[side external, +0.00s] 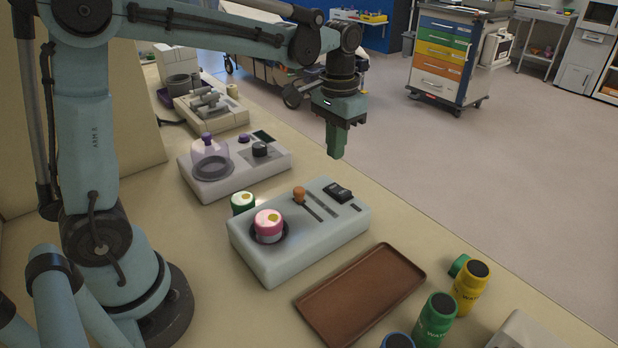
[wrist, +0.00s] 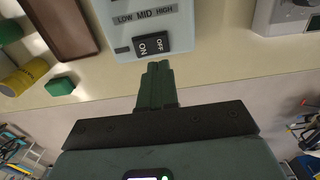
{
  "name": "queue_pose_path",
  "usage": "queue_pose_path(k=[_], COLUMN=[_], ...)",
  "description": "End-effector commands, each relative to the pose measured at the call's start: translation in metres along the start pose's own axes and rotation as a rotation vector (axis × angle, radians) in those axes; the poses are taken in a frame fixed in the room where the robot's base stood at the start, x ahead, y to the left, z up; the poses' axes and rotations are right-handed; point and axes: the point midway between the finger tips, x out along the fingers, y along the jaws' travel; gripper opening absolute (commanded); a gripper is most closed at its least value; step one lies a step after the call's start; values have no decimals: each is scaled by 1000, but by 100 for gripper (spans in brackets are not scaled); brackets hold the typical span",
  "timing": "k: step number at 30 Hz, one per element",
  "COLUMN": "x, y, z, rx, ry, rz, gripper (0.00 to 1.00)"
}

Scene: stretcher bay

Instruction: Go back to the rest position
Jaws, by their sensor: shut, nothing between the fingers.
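My gripper (side external: 336,153) is shut and empty. In the side external view it hangs, fingers pointing down, in the air near the bench's far edge, above and behind the grey control box (side external: 300,236). In the wrist view the closed green fingers (wrist: 157,70) appear just below the box's black ON/OFF switch (wrist: 151,43); whether they touch it I cannot tell, though the side view shows them apart. The box also carries an orange-knobbed slider (side external: 299,194) and a round recess holding a pink-lidded jar (side external: 268,223). No rest position is marked.
A device with a purple-tinted dome (side external: 209,151) stands left. Open floor lies beyond the bench.

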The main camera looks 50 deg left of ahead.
Motion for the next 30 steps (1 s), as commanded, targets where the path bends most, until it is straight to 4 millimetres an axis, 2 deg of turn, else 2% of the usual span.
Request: queue_pose_path(k=[6,10,20,30], x=[-1,-6,-19,-6], y=[0,0,3,4], z=[1,11,60,106], rx=[0,0,1,0], ry=[6,47,284,529], rz=[0,-1,-2,-1], gripper=[0,0,0,0])
